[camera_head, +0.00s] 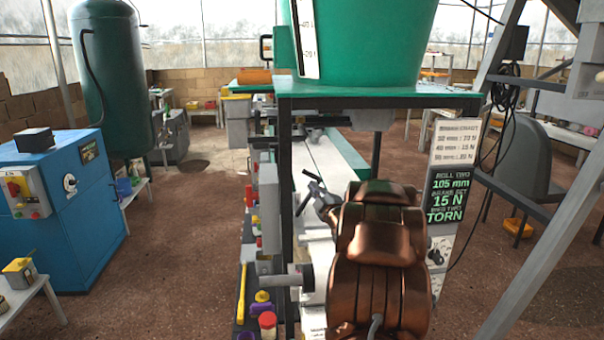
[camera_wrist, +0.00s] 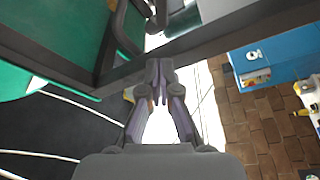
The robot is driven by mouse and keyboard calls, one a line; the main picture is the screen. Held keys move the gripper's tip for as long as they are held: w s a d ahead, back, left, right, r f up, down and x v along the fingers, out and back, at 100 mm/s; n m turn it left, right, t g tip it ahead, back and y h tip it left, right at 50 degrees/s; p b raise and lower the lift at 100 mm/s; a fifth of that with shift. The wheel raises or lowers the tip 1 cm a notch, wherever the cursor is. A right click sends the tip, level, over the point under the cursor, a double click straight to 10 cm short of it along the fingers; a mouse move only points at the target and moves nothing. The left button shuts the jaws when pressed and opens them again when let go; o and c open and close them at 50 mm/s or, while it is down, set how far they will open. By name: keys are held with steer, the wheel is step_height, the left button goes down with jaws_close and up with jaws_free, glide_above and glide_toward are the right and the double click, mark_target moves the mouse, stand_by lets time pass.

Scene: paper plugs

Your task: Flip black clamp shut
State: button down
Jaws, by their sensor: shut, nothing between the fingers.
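My gripper (camera_wrist: 160,68) is shut and empty, its two grey-purple fingers meeting at the tips in the wrist view. In the head view, my copper-brown arm hides much of the bench and the gripper shows only in part. Whether the clamp is open or shut is not clear, and I cannot tell whether the fingertips touch anything.
A dark-framed stand (camera_head: 284,165) with a green top carries a large green tub (camera_head: 365,40) above the white machine bed (camera_head: 325,160). A sign panel (camera_head: 447,200) stands at right. A blue cabinet (camera_head: 70,205) is at left. Brown floor between cabinet and bench is clear.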

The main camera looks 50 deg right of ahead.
steer(key=p+x, duration=0.3)
steer(key=x, duration=0.7)
steer(key=shift+p, duration=0.4)
steer(key=shift+f, duration=0.15)
